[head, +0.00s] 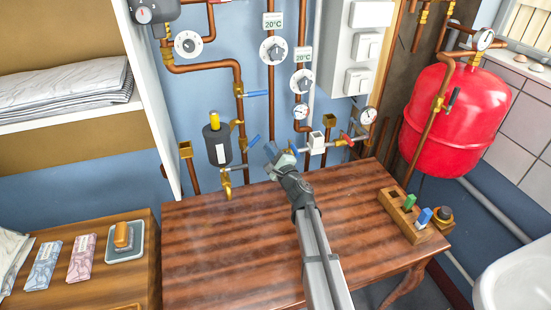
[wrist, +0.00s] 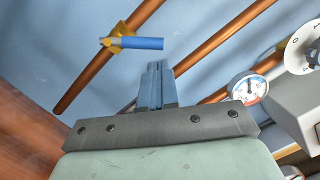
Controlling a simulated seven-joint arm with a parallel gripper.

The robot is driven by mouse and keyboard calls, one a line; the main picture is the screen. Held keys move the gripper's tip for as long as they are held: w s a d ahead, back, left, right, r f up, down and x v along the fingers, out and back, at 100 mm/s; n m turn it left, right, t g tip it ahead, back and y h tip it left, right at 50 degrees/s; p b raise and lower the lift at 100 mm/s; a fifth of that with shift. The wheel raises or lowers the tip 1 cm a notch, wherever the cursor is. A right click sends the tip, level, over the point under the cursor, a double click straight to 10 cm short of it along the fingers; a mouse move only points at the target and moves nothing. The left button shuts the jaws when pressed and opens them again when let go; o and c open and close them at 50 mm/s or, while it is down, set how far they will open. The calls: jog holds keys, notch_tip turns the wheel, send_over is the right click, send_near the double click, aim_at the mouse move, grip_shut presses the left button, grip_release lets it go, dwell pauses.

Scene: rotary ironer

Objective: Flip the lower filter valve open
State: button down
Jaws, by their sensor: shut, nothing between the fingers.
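A dark filter canister (head: 217,145) with a yellow top hangs on the wall beside a vertical copper pipe. The lower valve's blue lever (head: 254,141) juts right and slightly up from that pipe, at an angle to it. A blue lever (wrist: 142,43) on a yellow valve body also shows in the wrist view; it looks like the same one. My gripper (head: 275,152) is just right of and below the lower lever. In the wrist view my fingers (wrist: 156,75) are together and empty, with the lever beyond their tips; contact is not visible.
Another blue lever (head: 257,93) sits higher on the same pipe. A brass tap (head: 226,185) is below the filter. A white valve block (head: 317,143) and gauge (head: 366,115) lie right of my gripper. The wooden table (head: 220,255) below is mostly clear.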

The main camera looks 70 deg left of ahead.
aim_at(255, 139)
jog(key=x, duration=0.3)
jog(key=shift+a, duration=0.15)
jog(key=shift+s+r+n+h, duration=0.2)
jog(key=shift+r+n, duration=0.1)
jog(key=shift+n, duration=0.3)
jog(key=shift+s+r+n+h, duration=0.1)
jog(key=shift+s+r+n, duration=0.2)
jog(key=shift+n, duration=0.3)
jog(key=s+n, duration=0.1)
jog(key=n, duration=0.1)
jog(key=s+r+n, duration=0.1)
jog(key=s+r+n+h, duration=0.1)
jog(key=n, duration=0.1)
jog(key=shift+r+n, duration=0.15)
jog(key=shift+n, duration=0.15)
jog(key=shift+s+r, duration=0.1)
jog(key=shift+s, duration=0.35)
dwell(0.6)
jog(key=w+d, duration=0.2)
jog(key=d, duration=0.8)
